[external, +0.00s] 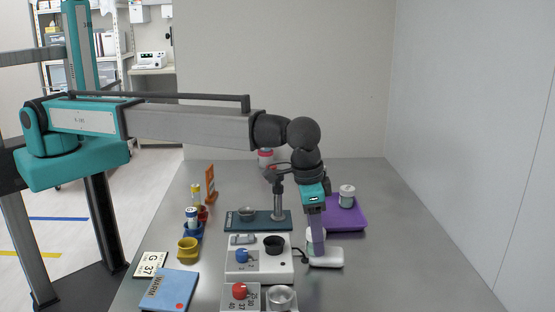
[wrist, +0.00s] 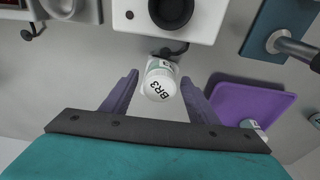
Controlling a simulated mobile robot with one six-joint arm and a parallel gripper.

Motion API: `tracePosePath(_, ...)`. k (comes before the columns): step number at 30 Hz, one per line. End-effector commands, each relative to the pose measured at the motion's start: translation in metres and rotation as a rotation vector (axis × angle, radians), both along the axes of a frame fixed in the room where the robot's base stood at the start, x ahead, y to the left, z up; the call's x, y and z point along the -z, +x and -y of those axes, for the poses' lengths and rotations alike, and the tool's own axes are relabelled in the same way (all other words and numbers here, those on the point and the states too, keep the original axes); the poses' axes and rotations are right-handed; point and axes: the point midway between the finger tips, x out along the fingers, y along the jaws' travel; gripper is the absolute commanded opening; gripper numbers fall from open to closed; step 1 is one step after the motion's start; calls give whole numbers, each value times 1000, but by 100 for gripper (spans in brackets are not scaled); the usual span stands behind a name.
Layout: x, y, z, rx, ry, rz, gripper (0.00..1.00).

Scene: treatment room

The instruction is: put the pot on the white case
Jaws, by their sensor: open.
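The pot (wrist: 161,80), with a white lid marked BR3, stands between the two spread purple fingers of my gripper (wrist: 160,88) in the wrist view. The gripper is open, with a gap on each side of the pot. In the external view my gripper (external: 316,240) points down at the table, and the pot (external: 310,236) is partly hidden behind a finger. A low white case (external: 328,258) lies on the table beside the fingers in the external view.
A white control box (external: 240,270) with knobs stands left of the gripper, its cable close to the pot. A purple tray (external: 352,222) with another white-lidded pot (external: 347,195) lies behind. A stand (external: 277,205) rises behind the box. The table's right side is clear.

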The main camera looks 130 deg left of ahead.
Motion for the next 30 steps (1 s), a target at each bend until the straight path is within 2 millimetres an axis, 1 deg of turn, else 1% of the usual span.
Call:
tracePosePath(5, -1, 0, 0, 0, 0, 0, 54)
tracePosePath(11, -10, -1, 1, 0, 1, 1, 54)
tracePosePath(17, -32, -3, 3, 0, 0, 1, 54)
tracePosePath(30, -94, -9, 10, 0, 1, 1, 54)
